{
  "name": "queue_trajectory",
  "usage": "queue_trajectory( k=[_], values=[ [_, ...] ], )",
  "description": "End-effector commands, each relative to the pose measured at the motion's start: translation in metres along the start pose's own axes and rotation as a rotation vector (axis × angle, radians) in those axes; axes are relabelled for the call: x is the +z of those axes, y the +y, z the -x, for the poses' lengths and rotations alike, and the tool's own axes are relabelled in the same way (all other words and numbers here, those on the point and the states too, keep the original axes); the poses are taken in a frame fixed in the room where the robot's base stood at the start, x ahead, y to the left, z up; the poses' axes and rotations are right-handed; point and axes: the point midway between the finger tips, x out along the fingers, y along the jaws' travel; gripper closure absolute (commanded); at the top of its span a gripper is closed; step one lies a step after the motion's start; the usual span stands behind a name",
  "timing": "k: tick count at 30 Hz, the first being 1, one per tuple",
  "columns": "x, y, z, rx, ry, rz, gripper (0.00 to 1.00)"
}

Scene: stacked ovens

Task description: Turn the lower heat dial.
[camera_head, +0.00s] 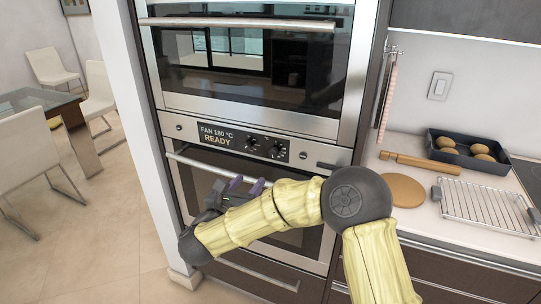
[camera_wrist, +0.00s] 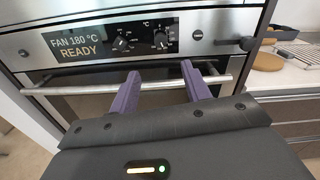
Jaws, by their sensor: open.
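The control panel (camera_head: 215,128) between the stacked ovens has a display (camera_head: 217,135) reading "FAN 180 °C READY". Two dark dials sit side by side to its right: a left dial (camera_wrist: 121,43) and a right dial (camera_wrist: 160,40). They also show in the head view as the left dial (camera_head: 251,143) and the right dial (camera_head: 275,151). Labels around them are too small to read, so I cannot tell which is the lower heat dial. My gripper (camera_wrist: 160,70) is open and empty, its purple fingers pointing toward the panel, below the dials and apart from them.
The lower oven's bar handle (camera_wrist: 50,90) runs across behind my fingers. A small round button (camera_wrist: 197,35) and a dark bar (camera_wrist: 243,43) lie right of the dials. The counter at right holds a tray of rolls (camera_head: 430,150), rolling pin (camera_head: 420,162), round board (camera_head: 402,190) and wire rack (camera_head: 485,208).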

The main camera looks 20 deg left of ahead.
Motion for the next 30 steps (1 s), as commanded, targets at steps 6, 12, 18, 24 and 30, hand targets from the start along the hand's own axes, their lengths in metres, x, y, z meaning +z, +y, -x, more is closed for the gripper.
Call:
queue_trajectory(
  k=[6, 12, 18, 24, 30],
  values=[
    [0.001, -0.002, -0.041, -0.005, 0.002, -0.001, 0.52],
    [0.001, -0.002, -0.076, -0.005, 0.003, -0.001, 0.52],
    [0.001, -0.001, -0.111, -0.003, 0.002, -0.001, 0.52],
    [0.001, 0.0, -0.138, -0.001, 0.001, 0.0, 0.52],
    [0.0, 0.0, -0.145, 0.001, 0.0, 0.001, 0.52]
  ],
)
